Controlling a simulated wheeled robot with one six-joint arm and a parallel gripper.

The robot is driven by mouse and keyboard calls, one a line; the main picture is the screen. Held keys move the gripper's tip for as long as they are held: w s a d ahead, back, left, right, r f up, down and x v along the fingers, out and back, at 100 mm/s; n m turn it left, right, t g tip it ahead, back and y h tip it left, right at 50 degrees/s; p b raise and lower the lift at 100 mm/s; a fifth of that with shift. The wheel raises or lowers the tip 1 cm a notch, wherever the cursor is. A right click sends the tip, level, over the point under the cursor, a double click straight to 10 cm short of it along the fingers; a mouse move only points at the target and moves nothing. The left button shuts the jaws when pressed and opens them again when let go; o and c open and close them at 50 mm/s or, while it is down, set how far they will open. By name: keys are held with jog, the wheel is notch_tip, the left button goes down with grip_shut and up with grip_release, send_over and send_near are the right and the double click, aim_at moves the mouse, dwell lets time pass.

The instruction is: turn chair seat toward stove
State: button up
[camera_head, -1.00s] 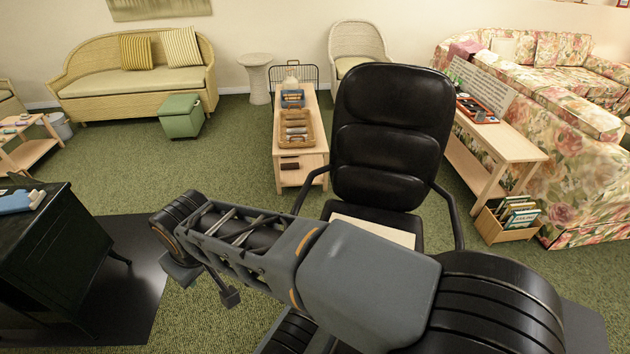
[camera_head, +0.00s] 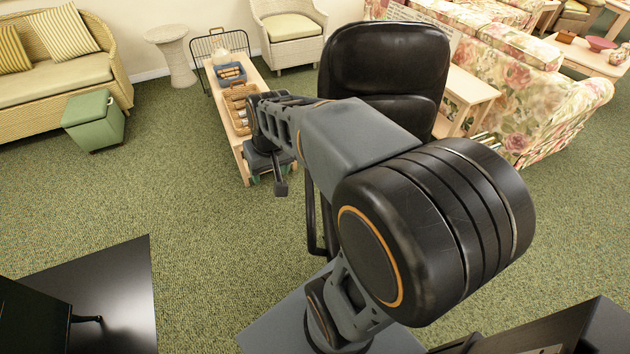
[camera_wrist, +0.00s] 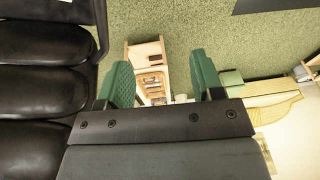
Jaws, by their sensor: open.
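The black padded office chair (camera_head: 385,65) stands upright behind my arm in the head view. Its padded backrest faces me; its seat is mostly hidden by my arm, and one armrest (camera_head: 314,215) shows. The chair fills the left side of the wrist view (camera_wrist: 40,95). The dark stove (camera_head: 32,318) is cut off at the lower left of the head view, on a black floor pad (camera_head: 115,285). My gripper (camera_wrist: 161,66) has its green fingers apart with nothing between them, to the side of the chair's backrest and armrest. No contact with the chair shows.
A low wooden table (camera_head: 243,170) with baskets stands beyond my gripper. A wicker chair (camera_head: 289,35), green stool (camera_head: 94,121), wicker sofa (camera_head: 60,65) and floral sofa (camera_head: 545,95) are around. Green carpet between stove and chair is open.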

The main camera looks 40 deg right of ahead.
jog(key=w+d+f+m+b, duration=0.1)
jog(key=w+d+f+m, duration=0.15)
jog(key=d, duration=0.35)
jog(key=w+d+f+m+b, duration=0.1)
jog(key=w+d+f, duration=0.2)
jog(key=d+f, duration=0.15)
jog(key=m+g+y, duration=0.1)
jog(key=m+y, duration=0.1)
send_near(310, 181)
jog(key=shift+n, duration=0.25)
jog(key=x, duration=1)
jog(key=shift+w+f+b, duration=0.1)
jog(key=shift+f+b, duration=0.25)
jog(key=shift+f, duration=0.05)
